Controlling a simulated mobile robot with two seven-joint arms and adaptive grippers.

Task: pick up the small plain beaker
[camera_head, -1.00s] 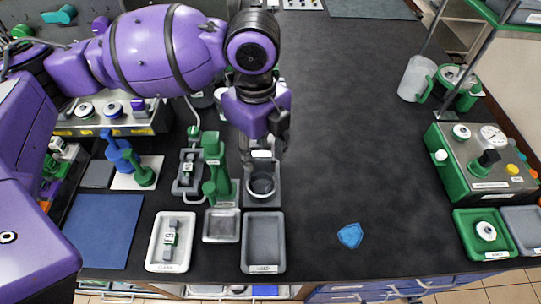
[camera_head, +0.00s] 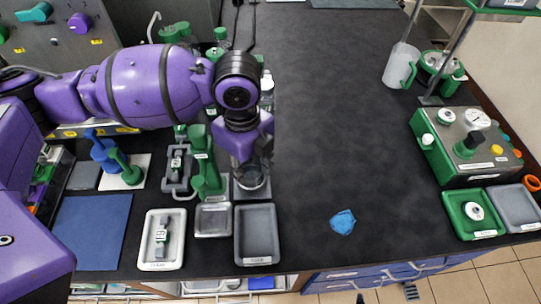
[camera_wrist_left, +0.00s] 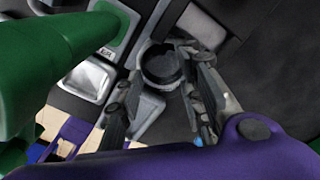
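The small plain beaker (camera_head: 252,184) is a dark-looking round cup on a grey holder (camera_head: 239,194), left of centre in the head view. My left gripper (camera_head: 251,163) is right above it, pointing down, and partly hides it. In the left wrist view the beaker (camera_wrist_left: 158,67) lies between the two fingertips of the left gripper (camera_wrist_left: 160,62). The fingers stand apart on either side of its rim, and I cannot tell whether either touches it. My right gripper is not in view.
A tall green-handled stand (camera_head: 206,172) is close on the left of the beaker. A grey tray (camera_head: 257,262) and a white tray (camera_head: 150,240) lie in front. A blue patch (camera_head: 342,222) lies on the otherwise clear bench to the right. A green control box (camera_head: 450,165) stands far right.

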